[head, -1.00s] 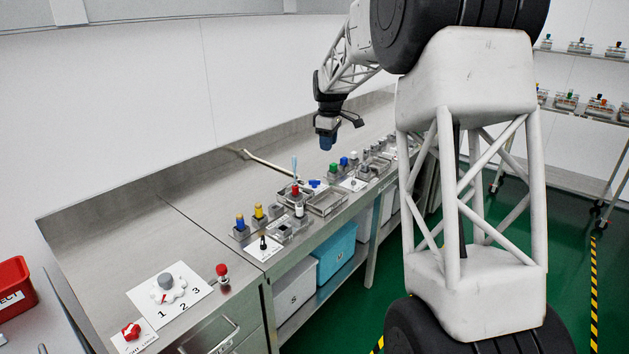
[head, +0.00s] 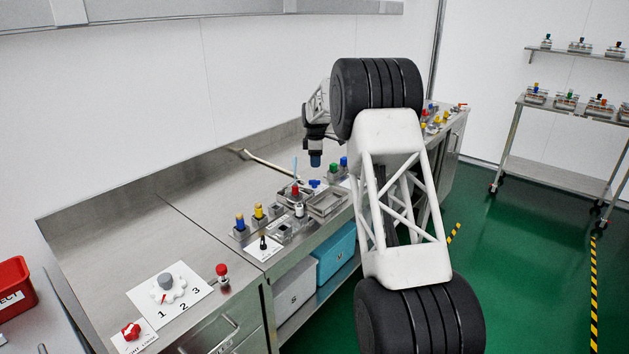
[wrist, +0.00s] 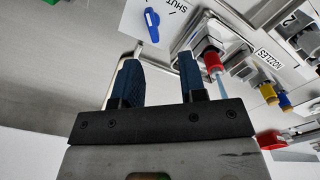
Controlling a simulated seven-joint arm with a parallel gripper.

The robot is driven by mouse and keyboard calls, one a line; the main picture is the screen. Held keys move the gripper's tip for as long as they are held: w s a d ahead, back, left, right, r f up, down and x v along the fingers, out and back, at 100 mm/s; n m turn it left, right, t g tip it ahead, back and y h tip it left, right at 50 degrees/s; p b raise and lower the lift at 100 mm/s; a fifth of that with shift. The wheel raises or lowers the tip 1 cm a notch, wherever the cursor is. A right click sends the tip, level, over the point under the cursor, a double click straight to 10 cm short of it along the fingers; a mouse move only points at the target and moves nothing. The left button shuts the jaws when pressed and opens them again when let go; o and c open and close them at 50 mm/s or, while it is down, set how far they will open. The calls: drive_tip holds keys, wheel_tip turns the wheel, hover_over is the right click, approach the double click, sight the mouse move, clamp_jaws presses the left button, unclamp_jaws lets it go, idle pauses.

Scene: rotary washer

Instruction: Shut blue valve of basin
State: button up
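The blue valve (wrist: 152,24) is a small lever on a white plate (wrist: 178,14) that reads SHUT, at the top of the wrist view. The lever points away from that word, along the picture's vertical. In the head view the blue valve (head: 314,183) is small, beside a shallow metal tray (head: 327,204) that may be the basin. My gripper (wrist: 160,75) is open, its two blue-grey fingers apart with nothing between them. In the head view my gripper (head: 315,160) hangs above the bench, a little above the valve and not touching it.
A bent metal pipe (head: 268,165) runs over the bench behind the valve. A red-capped bottle (wrist: 212,60) with a thin nozzle stands close to the right finger. Yellow and blue-capped parts (head: 240,222) stand at the left.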

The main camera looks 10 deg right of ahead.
sight(314, 184)
drive_tip(key=shift+w+a+f, duration=0.1)
drive_tip(key=shift+w+f, duration=0.55)
drive_tip(key=shift+f, duration=0.15)
drive_tip(key=shift+f, duration=3.9)
clamp_jaws()
